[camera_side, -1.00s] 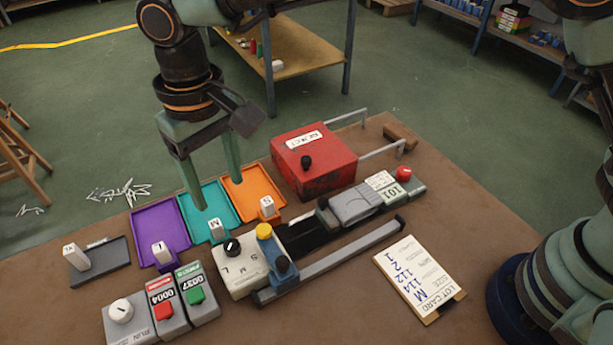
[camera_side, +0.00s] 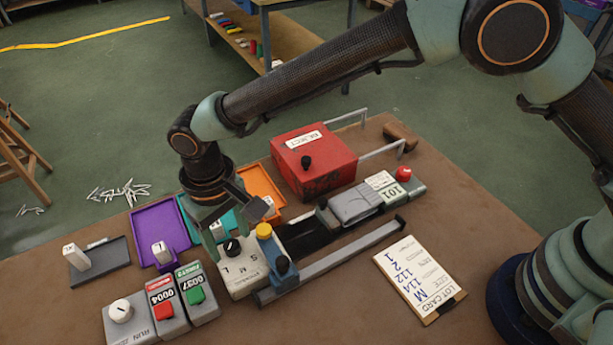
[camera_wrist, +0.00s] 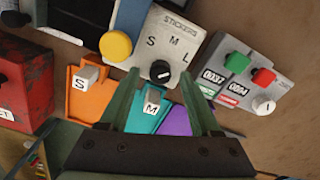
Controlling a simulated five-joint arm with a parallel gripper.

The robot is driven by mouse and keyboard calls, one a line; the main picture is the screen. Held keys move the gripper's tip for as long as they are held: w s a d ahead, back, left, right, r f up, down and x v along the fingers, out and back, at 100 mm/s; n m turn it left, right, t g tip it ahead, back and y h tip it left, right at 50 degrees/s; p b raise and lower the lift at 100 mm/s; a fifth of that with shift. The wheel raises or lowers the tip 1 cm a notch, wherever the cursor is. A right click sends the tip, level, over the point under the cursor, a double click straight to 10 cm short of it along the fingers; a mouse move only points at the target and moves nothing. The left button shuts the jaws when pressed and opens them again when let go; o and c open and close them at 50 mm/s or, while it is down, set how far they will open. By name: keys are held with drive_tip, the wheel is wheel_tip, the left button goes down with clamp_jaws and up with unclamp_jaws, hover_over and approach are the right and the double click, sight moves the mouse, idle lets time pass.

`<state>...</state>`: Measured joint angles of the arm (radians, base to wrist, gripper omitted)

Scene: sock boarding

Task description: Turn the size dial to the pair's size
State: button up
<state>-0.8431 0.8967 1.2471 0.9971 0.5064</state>
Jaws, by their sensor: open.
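The size dial (camera_side: 232,247) is a black knob on a pale sticker box (camera_side: 245,284) marked S, M and L. In the wrist view the dial (camera_wrist: 160,71) shows between the fingertips of my gripper (camera_wrist: 161,77), with the letters beyond it. A small white mark shows on the knob; I cannot tell surely which letter it points to. My gripper (camera_side: 226,238) is open, low over the box at the dial, its far finger mostly hidden in the side view. I cannot tell whether it touches the knob. The lot card (camera_side: 421,280) reads M beside its size line.
A yellow button (camera_side: 264,231) stands beside the dial. Counters with red and green buttons (camera_side: 196,295) are to the left. Purple (camera_side: 158,218), teal (camera_wrist: 148,112) and orange (camera_side: 262,184) trays with size blocks lie behind.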

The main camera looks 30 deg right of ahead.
drive_tip(key=shift+f, duration=0.1)
clamp_jaws()
drive_tip(key=shift+n, duration=0.5)
drive_tip(key=n, duration=0.3)
drive_tip(key=shift+n, duration=0.4)
drive_tip(key=n, duration=0.4)
drive_tip(key=shift+n, duration=0.3)
drive_tip(key=n, duration=0.4)
drive_tip(key=shift+s, duration=0.1)
drive_tip(key=n, duration=0.4)
drive_tip(key=shift+a, duration=0.1)
drive_tip(key=shift+n, duration=0.4)
